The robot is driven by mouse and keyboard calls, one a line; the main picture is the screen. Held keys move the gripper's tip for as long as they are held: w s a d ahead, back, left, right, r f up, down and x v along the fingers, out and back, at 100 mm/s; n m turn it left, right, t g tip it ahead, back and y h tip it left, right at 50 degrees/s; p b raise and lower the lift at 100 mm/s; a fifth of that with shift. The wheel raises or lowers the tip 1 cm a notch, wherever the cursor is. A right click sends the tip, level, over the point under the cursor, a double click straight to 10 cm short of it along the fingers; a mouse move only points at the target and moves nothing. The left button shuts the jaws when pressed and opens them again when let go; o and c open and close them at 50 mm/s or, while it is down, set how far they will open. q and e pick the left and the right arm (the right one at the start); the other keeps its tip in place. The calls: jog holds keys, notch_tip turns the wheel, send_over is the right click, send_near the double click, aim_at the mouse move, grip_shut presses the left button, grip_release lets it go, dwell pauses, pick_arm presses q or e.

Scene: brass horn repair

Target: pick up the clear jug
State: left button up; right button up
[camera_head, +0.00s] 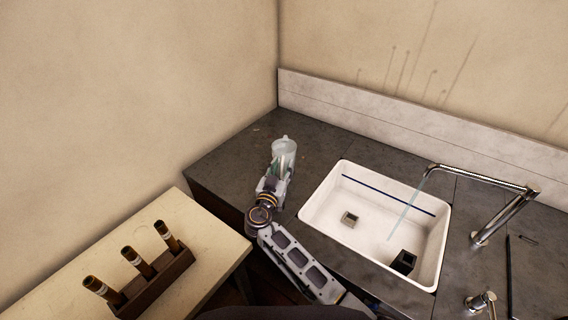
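The clear jug (284,147) stands upright on the dark counter (235,149), left of the sink, near the wall corner. My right gripper (279,170) is right at the near side of the jug, reaching toward it from the front. The fingers overlap the jug's lower part in the picture. I cannot tell whether they touch it, or whether they are open or shut. The jug's near lower side is partly hidden by the gripper. My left gripper is not in view.
A white sink (330,209) lies right of my arm, with a dark block (404,262) and a small grey piece (349,217) inside. Water runs from the faucet (485,180). A pale table (216,252) at lower left holds a wooden rack (160,284) of three brown tubes.

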grip_shut()
jog(key=shift+w, duration=0.1)
dwell(0.5)
